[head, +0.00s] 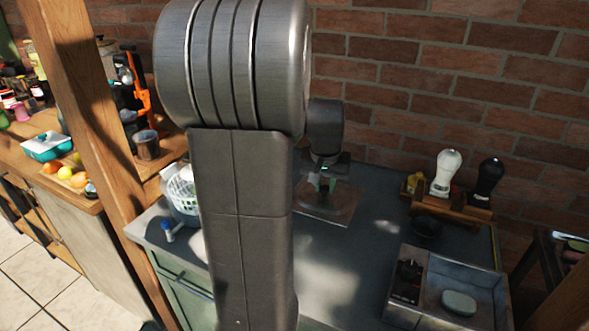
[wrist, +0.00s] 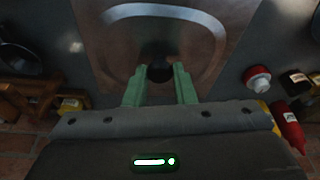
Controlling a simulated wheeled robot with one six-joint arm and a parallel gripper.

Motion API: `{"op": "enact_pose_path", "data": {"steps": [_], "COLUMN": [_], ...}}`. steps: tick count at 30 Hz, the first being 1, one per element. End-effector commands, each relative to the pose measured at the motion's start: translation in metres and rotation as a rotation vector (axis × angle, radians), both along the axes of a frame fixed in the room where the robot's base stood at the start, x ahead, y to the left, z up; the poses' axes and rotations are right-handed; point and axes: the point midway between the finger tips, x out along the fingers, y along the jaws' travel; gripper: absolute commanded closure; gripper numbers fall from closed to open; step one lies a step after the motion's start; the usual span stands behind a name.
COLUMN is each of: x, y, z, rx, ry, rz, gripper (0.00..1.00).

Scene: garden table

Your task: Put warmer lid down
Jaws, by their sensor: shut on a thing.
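The warmer lid (head: 335,212) is a flat, square, brownish panel at the back middle of the grey counter in the head view. In the wrist view the lid (wrist: 225,25) fills the upper middle, with a pale curved band on it and a round dark knob (wrist: 159,72). My gripper (head: 322,183) is over the lid. In the wrist view my gripper's green fingers (wrist: 160,78) are shut on the knob, one at each side. I cannot tell whether the lid touches the counter or hangs just above it. My arm hides part of the counter.
A wooden rack holds a white bottle (head: 445,172) and a black bottle (head: 486,180) at the back right. A dark bowl (head: 427,228) and a metal basin (head: 450,290) stand before it. A white basket (head: 183,190) is left. The counter (head: 345,260) is clear in front.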

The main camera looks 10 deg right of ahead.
Motion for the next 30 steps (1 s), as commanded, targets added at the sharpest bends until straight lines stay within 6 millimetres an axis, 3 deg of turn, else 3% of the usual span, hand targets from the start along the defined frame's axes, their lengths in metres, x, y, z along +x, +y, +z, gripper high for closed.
{"op": "enact_pose_path", "data": {"steps": [6, 12, 24, 30], "x": [0.011, 0.010, 0.010, 0.011], "y": [0.015, 0.015, 0.015, 0.015], "z": [-0.015, -0.050, -0.096, -0.099], "rx": [0.000, 0.000, 0.000, 0.000], "ry": [0.002, 0.004, 0.001, -0.002], "rz": [0.000, -0.001, -0.002, -0.002], "gripper": [1.00, 1.00, 1.00, 1.00]}}
